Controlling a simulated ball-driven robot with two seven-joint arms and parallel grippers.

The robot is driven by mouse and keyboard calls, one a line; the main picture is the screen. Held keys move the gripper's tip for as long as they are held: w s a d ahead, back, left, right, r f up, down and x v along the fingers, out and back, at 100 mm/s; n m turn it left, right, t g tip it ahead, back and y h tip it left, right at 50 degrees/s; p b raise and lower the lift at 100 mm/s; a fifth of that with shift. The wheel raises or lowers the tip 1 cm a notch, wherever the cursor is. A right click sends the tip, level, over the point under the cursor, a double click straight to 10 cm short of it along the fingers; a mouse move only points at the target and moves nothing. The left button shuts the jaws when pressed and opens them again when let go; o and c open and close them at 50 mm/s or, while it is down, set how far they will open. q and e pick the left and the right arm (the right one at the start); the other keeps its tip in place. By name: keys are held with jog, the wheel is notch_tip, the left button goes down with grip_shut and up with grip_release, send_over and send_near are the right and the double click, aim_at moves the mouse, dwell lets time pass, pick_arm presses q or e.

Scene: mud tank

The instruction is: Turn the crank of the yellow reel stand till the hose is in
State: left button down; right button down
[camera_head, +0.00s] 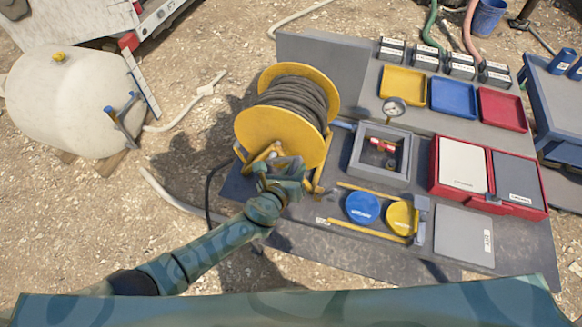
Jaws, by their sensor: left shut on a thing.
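The yellow reel stand (276,137) stands at the left end of the dark bench, with round yellow flanges. Dark hose (297,97) is wound in many turns on its drum. A black length of hose (208,190) hangs in a loop at the left of the stand, down past the bench edge. My left gripper (279,172) is at the lower front of the near flange, shut on the crank, which my fingers mostly hide. My right gripper is not in view.
Right of the reel are a grey box with a gauge (394,110), blue and yellow lids (363,207), and an open red case (489,174). Yellow, blue and red trays (453,98) lie behind. A white tank (70,100) stands on the ground at left.

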pick_arm(q)
jog(key=shift+s+d+f, duration=0.15)
jog(key=shift+f, duration=0.15)
jog(key=c, duration=1.2)
grip_release()
jog(key=shift+s+a+r+p, duration=0.25)
jog(key=shift+s+r+p, duration=0.05)
jog(key=p+v, duration=0.3)
jog(key=v, duration=1.2)
jog(key=shift+s+a, duration=0.1)
jog(key=shift+a, duration=0.1)
